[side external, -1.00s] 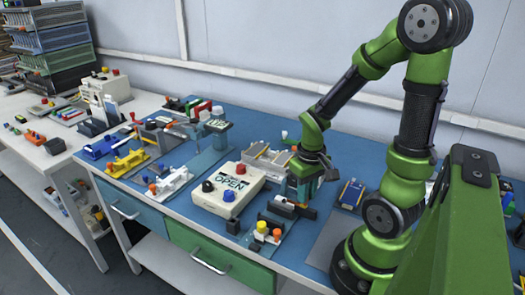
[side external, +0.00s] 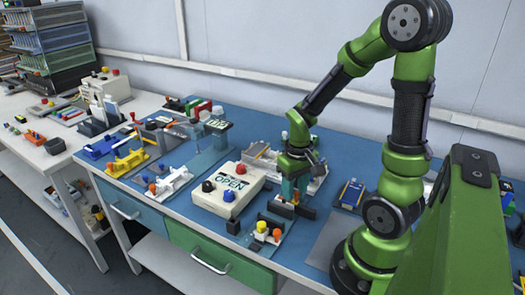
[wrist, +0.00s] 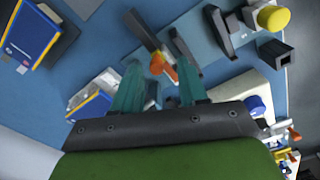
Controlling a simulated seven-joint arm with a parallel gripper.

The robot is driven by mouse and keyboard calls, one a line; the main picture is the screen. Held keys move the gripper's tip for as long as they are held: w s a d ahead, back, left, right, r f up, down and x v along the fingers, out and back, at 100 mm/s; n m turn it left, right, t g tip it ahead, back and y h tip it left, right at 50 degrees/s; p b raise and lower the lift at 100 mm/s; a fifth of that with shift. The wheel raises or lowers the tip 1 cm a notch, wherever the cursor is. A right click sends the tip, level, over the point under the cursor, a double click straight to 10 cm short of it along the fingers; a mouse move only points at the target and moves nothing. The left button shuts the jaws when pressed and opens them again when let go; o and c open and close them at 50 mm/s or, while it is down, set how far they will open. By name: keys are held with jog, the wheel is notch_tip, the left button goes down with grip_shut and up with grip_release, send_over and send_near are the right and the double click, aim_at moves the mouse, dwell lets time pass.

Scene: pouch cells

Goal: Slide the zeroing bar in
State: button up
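My gripper (side external: 293,199) is low over the front right of the blue bench, pointing down. In the wrist view its two teal fingers (wrist: 158,72) stand apart. An orange knob or handle (wrist: 158,65) shows in the gap between their tips, and I see no clear contact. A slim dark bar (wrist: 142,29) runs away from this orange piece; it looks like the zeroing bar, but I cannot be sure. A second dark bar (wrist: 184,50) lies beside it on a pale blue plate (wrist: 212,38). In the side view the fingers hide much of this area.
A fixture with a yellow knob (side external: 262,227) and an orange knob (side external: 277,235) stands just in front. The cream box marked OPEN (side external: 228,190) is to the left. A blue-and-yellow device (side external: 351,193) lies to the right. A grey mat (side external: 328,240) is bare.

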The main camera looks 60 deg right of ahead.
aim_at(296, 192)
jog(key=shift+s, duration=0.1)
notch_tip(296, 192, up, 17)
dwell(0.6)
jog(key=shift+f, duration=0.1)
jog(key=a+r+n+t+y, duration=0.1)
jog(key=a+t+y, duration=0.1)
jog(key=a+t, duration=0.5)
jog(key=a, duration=0.6)
jog(key=shift+w+a+r, duration=0.15)
jog(key=shift+w+a, duration=0.05)
jog(key=shift+a, duration=0.1)
